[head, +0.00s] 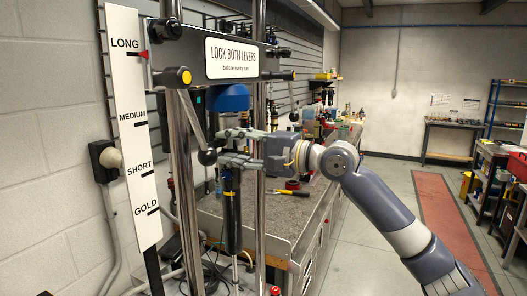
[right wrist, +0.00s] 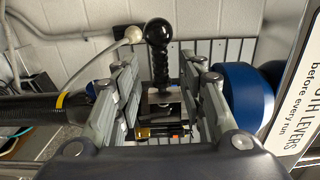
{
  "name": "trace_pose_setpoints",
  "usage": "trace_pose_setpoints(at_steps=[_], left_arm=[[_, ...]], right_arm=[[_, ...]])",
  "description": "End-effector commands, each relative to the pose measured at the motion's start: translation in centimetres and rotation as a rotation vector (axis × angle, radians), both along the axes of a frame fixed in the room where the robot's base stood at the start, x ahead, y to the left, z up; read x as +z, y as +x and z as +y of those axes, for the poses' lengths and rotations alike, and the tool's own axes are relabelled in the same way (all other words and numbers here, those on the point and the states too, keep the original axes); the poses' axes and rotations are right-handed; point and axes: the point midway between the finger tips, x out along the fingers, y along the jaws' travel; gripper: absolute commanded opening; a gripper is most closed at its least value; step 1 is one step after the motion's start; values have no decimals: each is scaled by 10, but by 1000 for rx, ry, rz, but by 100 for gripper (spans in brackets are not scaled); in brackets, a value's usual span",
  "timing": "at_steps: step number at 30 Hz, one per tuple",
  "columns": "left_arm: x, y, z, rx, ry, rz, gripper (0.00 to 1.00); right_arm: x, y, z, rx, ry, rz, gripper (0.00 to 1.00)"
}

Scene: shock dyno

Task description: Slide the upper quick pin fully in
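My right gripper (head: 223,147) is open at the upper end of the black shock (head: 232,210), just below the blue dome (head: 228,98). In the right wrist view its fingers (right wrist: 162,78) stand apart. A black ribbed handle with a ball end (right wrist: 158,33) shows beyond and between the fingertips, with a gap on both sides. A dark metal block sits behind it. I cannot tell for certain whether this handle belongs to the upper quick pin; the pin's shaft is hidden. In the head view a black ball (head: 207,157) shows just left of the fingertips. My left gripper is not in view.
Two chrome columns (head: 182,190) flank the shock, under a crossbeam with a lever sign (head: 232,58). A white scale board (head: 130,125) stands left. A grey lever hangs from a yellow-centred knob (head: 178,77) close to the gripper. A workbench (head: 285,212) extends behind.

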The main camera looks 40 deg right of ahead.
Motion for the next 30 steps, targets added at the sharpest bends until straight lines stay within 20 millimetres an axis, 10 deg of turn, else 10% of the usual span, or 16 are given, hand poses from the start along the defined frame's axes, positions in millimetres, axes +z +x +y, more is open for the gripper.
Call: trace_pose_setpoints(at_steps=[30], left_arm=[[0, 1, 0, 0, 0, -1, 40]], right_arm=[[0, -72, -31, -1, 0, 0, 38]])
